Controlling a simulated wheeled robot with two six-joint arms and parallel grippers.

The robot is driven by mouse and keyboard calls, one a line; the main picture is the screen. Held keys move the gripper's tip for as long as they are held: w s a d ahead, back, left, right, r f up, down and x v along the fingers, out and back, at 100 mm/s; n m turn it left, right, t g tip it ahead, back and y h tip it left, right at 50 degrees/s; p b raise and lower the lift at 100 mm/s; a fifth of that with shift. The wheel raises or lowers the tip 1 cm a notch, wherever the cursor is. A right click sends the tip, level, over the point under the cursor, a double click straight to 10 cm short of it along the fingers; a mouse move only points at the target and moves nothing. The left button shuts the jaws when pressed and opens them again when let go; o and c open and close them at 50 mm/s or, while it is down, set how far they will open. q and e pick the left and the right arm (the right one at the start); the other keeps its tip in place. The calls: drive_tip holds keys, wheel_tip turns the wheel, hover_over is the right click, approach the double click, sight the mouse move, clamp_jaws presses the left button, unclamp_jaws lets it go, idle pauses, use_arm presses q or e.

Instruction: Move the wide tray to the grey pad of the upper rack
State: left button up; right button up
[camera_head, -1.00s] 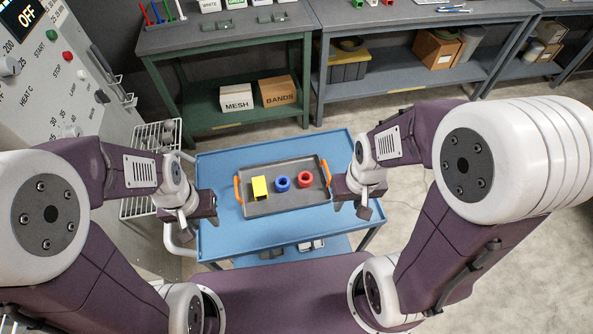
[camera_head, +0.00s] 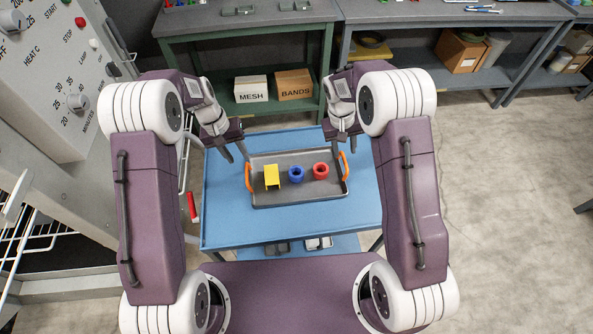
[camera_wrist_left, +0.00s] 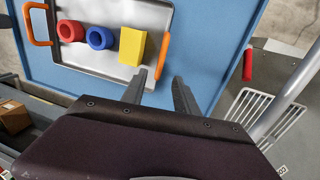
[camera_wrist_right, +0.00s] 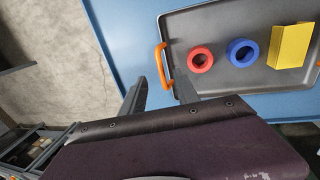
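The wide tray (camera_head: 300,197) is grey with an orange handle at each end and lies flat on a blue cart (camera_head: 225,215). In it sit a yellow block (camera_head: 271,176), a blue ring (camera_head: 296,174) and a red ring (camera_head: 320,171). My left gripper (camera_head: 237,155) is open by the tray's left handle (camera_head: 249,178); in the left wrist view its fingers (camera_wrist_left: 165,92) point toward that handle. My right gripper (camera_head: 341,145) is open near the right handle (camera_head: 344,164); its fingers (camera_wrist_right: 158,90) show apart in the right wrist view. Neither visibly holds anything. No grey pad is identifiable.
A green bench (camera_head: 180,75) stands behind the cart, with MESH (camera_head: 251,89) and BANDS (camera_head: 293,84) boxes on its lower shelf. A grey oven-like cabinet (camera_head: 60,70) is at the left, with a wire rack (camera_head: 30,240) below. Open floor lies to the right.

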sight(246, 168)
drive_tip(key=shift+s, duration=0.1)
use_arm(q)
drive_tip(key=shift+s, duration=0.1)
